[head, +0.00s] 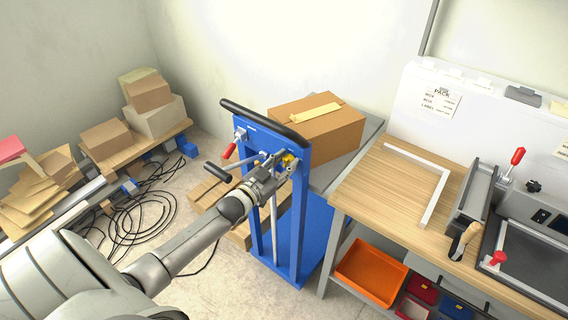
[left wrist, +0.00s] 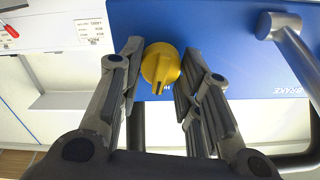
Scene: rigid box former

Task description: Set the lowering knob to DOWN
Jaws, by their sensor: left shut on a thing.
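The yellow lowering knob (left wrist: 160,64) sits on the blue panel (left wrist: 220,25) of the lift, between my left gripper's fingers in the left wrist view. Its small pointer is toward the bottom of that picture. My left gripper (head: 283,168) reaches the top of the blue lift frame (head: 300,215) and is shut on the knob, which shows partly behind the fingers in the head view (head: 289,160). Small markings by the knob are too small to read. My right gripper is not in view.
A red-tipped lever (head: 230,150) and a black-gripped handle (head: 217,172) stick out left of my left gripper. A black push bar (head: 265,122) tops the lift. A cardboard box (head: 325,128) stands behind. The workbench (head: 385,190) is right; cables (head: 130,220) lie on the left floor.

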